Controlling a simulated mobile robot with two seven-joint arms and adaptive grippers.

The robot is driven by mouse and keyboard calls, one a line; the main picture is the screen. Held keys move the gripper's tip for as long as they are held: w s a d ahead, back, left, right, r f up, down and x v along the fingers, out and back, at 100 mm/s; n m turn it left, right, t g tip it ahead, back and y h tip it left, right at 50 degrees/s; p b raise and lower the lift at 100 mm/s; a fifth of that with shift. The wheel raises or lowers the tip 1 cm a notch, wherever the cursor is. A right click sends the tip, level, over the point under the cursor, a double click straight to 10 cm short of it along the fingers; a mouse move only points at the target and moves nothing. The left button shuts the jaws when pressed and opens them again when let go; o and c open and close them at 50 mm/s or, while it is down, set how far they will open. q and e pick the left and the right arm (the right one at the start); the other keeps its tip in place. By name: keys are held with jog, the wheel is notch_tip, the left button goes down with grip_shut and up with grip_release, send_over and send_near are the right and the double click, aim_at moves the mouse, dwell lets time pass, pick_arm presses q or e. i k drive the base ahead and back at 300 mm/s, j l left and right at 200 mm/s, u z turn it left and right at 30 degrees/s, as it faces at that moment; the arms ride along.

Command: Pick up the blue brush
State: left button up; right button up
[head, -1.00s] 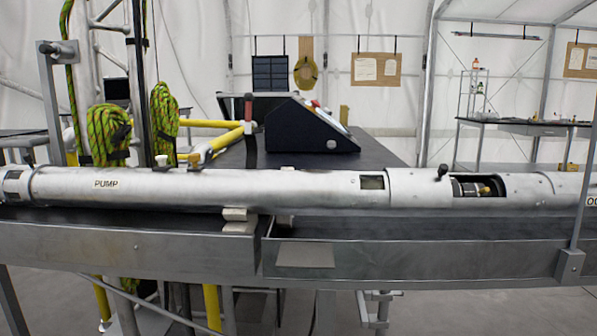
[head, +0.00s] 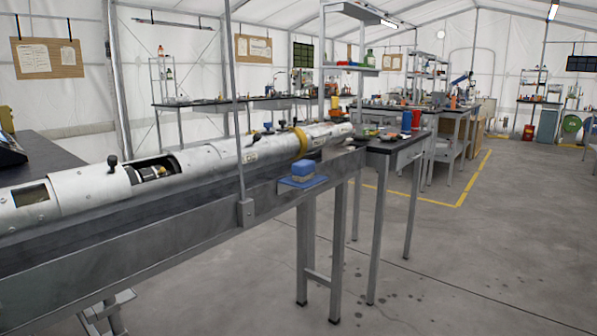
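A small block with a blue top and a paler lower part (head: 302,169) sits on a flat blue pad (head: 312,183) at the front edge of the long metal bench, near its right end. It may be the blue brush, but it is too small here to be sure. Neither of my grippers is in view.
A long silver tube (head: 105,186) with a yellow ring (head: 299,142) lies along the bench (head: 150,251). A thin upright post (head: 236,110) stands at its front. A small dark-topped table (head: 398,144) with a red cup (head: 416,119) adjoins the right end. The floor at right is clear.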

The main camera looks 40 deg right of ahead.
aim_at(303, 170)
jog(key=i+l, duration=0.1)
jog(key=l, duration=0.75)
jog(key=i+l, duration=0.15)
jog(key=l, duration=0.25)
